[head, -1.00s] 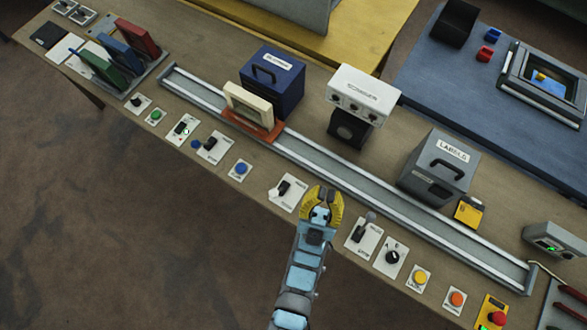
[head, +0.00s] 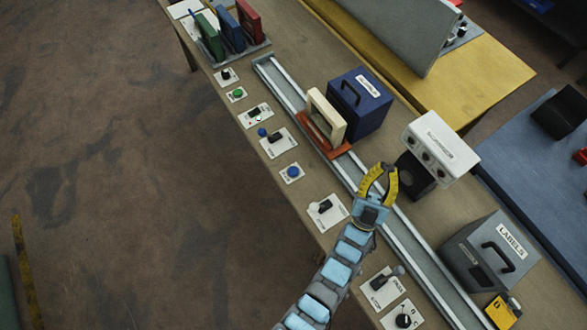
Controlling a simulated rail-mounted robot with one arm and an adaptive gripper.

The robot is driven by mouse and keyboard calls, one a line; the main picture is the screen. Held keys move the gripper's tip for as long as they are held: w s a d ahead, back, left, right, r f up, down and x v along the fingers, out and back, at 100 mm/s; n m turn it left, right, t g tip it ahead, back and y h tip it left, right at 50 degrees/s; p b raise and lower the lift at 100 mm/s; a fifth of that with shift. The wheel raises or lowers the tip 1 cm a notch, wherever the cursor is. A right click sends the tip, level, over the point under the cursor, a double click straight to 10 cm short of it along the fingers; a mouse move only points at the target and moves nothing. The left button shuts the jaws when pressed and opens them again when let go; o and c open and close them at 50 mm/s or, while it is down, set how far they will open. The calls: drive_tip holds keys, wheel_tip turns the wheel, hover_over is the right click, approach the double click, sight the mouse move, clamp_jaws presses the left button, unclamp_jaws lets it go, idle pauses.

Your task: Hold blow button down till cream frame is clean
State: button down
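The cream frame (head: 331,109) stands upright on an orange-red carriage (head: 341,152) on the rail, beside the dark blue box (head: 365,108). A blue push button (head: 293,172) sits on a white plate at the near table edge. Its label is too small to read, so I cannot tell whether it is the blow button. My gripper (head: 386,172) has yellow fingers, which look apart with nothing between them. It hangs over the rail, right of the carriage and the blue button, touching neither. Dirt on the frame cannot be made out.
The metal rail (head: 285,90) runs diagonally along the table. Several switches and buttons line its near side, including a green button (head: 237,94). A white box (head: 440,143) and a grey labels box (head: 490,255) stand behind the rail. Green, blue and red frames stand in a rack at the far end.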

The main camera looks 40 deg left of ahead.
drive_tip(key=w+a+f+m+g+h+b, duration=0.25)
drive_tip(key=w+a+f+m+g, duration=0.2)
drive_tip(key=w, duration=0.75)
drive_tip(key=w+a+f+m+g+h+b, duration=0.25)
drive_tip(key=w+a+f+m, duration=0.2)
drive_tip(key=w, duration=0.85)
drive_tip(key=w+a+f+m+g+h+b, duration=0.1)
drive_tip(key=w+a+f+m+g+h, duration=0.3)
drive_tip(key=w, duration=0.8)
drive_tip(key=s+a+f+m+g+h+b, duration=0.3)
drive_tip(key=s+a+f+m+g+b, duration=0.15)
drive_tip(key=s+f+m+g, duration=0.55)
drive_tip(key=s+a+f+g, duration=0.1)
drive_tip(key=s+a+f, duration=0.1)
drive_tip(key=s, duration=0.7)
drive_tip(key=s+a+f+m+g, duration=0.1)
drive_tip(key=s+a+f+g, duration=0.1)
drive_tip(key=s+a, duration=0.3)
drive_tip(key=s+a+f+m+g+b, duration=0.1)
drive_tip(key=s+a+f, duration=0.3)
drive_tip(key=s, duration=0.8)
drive_tip(key=shift+s+a+g+y, duration=0.25)
drive_tip(key=shift+s+g+y, duration=0.15)
drive_tip(key=shift+g, duration=0.3)
